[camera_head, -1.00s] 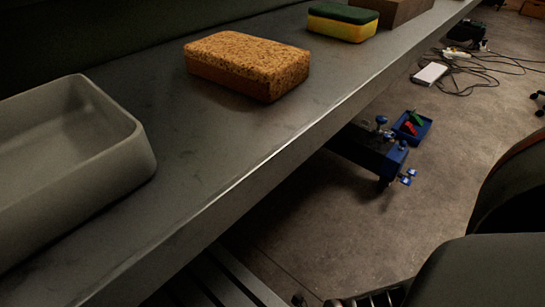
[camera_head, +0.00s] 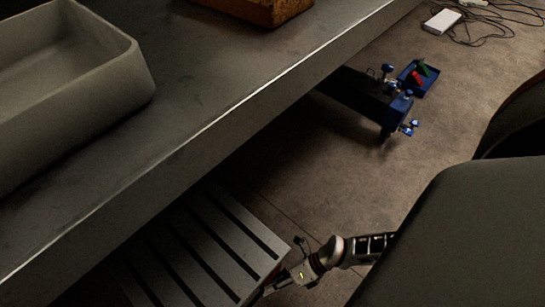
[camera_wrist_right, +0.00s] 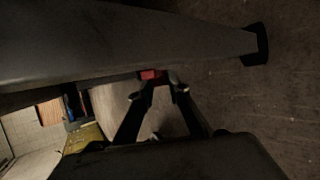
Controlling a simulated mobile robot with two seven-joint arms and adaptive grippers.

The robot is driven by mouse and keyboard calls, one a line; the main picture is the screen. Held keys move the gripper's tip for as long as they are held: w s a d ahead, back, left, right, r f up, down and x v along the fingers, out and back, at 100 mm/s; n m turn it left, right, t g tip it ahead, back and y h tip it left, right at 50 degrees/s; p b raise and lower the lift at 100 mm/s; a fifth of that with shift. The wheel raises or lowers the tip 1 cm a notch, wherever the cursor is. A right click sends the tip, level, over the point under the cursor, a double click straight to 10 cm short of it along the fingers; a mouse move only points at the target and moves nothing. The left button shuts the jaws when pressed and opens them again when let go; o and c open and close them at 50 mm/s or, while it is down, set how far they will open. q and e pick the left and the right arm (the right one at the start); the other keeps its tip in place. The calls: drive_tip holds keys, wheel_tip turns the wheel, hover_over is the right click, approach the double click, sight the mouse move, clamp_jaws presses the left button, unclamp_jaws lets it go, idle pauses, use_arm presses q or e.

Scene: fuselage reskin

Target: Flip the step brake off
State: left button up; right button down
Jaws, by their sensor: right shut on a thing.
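The grey slatted step (camera_head: 215,235) stands on the floor below the bench edge, at the bottom of the head view. Its underside or side (camera_wrist_right: 130,40) fills the upper left of the right wrist view. The small red step brake (camera_wrist_right: 151,74) shows at the step's lower edge there. My right gripper (camera_wrist_right: 160,84) is shut on the red brake, its fingertips partly hiding it. In the head view my right gripper (camera_head: 273,287) is at the step's lower right corner, with its fingertips mostly hidden. My left gripper is not in view.
A blue device (camera_head: 365,95) and a blue tray (camera_head: 428,84) are on the floor. Cables lie behind.

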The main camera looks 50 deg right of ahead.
drive_tip(key=shift+a+r+m+t+y+b, duration=0.15)
drive_tip(key=shift+r+y, duration=0.25)
drive_tip(key=shift+y, duration=0.4)
drive_tip(key=shift+a+r+m+t+y+b, duration=0.1)
drive_tip(key=shift+a+r+m+y, duration=0.3)
drive_tip(key=shift+y, duration=0.4)
drive_tip(key=shift+a+r+m+t+y+b, duration=0.1)
drive_tip(key=shift+r+y, duration=0.35)
drive_tip(key=shift+y, duration=0.35)
drive_tip(key=shift+s, duration=0.1)
drive_tip(key=c, duration=1.9)
unclamp_jaws()
drive_tip(key=shift+r, duration=0.1)
drive_tip(key=v, duration=1.2)
